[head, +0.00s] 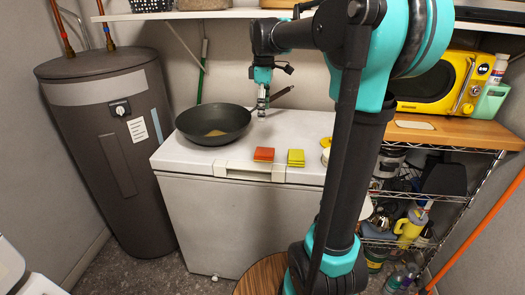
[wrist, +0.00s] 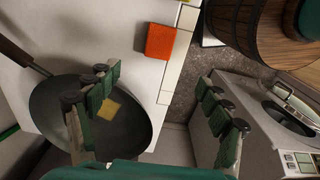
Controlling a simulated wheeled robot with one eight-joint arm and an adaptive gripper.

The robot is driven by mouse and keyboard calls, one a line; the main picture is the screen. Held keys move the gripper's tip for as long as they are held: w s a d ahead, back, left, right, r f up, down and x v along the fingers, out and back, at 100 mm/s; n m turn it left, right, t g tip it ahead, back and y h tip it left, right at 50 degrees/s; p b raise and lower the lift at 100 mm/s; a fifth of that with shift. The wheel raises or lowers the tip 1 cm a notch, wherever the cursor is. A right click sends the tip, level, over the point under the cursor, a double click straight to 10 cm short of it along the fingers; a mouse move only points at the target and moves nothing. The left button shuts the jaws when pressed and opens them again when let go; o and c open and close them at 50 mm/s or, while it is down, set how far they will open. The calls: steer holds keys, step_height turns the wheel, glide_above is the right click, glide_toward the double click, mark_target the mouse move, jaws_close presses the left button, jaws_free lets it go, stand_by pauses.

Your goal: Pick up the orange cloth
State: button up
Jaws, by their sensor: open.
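The orange cloth (head: 264,154) is a small folded square lying near the front edge of the white chest freezer (head: 222,222). In the wrist view the orange cloth (wrist: 160,41) shows near the top, beyond the fingertips. My gripper (head: 262,106) is above the freezer top, to the right of the pan and farther back than the cloth. In the wrist view my gripper (wrist: 160,95) has its green-padded fingers wide apart, with nothing between them. The gripper is apart from the cloth.
A dark pan (head: 213,126) with a small yellowish piece inside stands left of my gripper. A folded yellow-green cloth (head: 296,158) lies right of the orange one. A grey tank (head: 105,150) stands left, a wire shelf (head: 440,150) right. A shelf hangs above.

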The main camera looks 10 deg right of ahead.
mark_target(264, 151)
step_height(264, 151, down, 17)
steer(key=shift+f, duration=0.1)
stand_by(0.6)
steer(key=c, duration=1.2)
steer(key=shift+c, duration=0.2)
step_height(264, 151, up, 20)
